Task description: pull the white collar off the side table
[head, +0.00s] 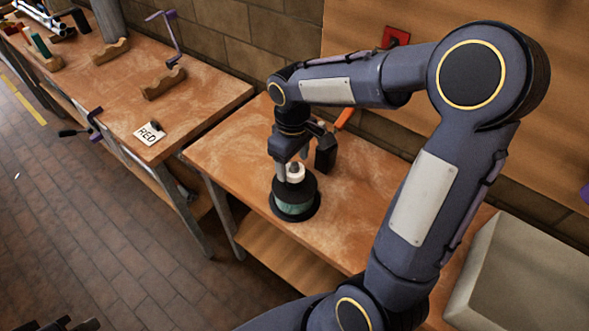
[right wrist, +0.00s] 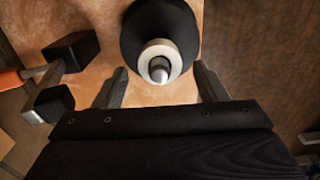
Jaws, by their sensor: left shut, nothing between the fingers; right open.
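The white collar (head: 295,174) sits around a grey peg on top of a black round stand (head: 294,190) with a teal band, on the side table (head: 232,150). In the right wrist view the collar (right wrist: 158,47) is a pale ring around the peg's rounded tip. My right gripper (head: 288,163) points down just over it. Its open fingers (right wrist: 160,86) stand on either side, a little short of the collar in the picture, with nothing between them. My left gripper (head: 65,325) is shut and shows only as dark tips at the bottom left edge.
A mallet with a black head (head: 326,155) and orange handle lies close beside the stand. A grey box (head: 520,280) is at the lower right.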

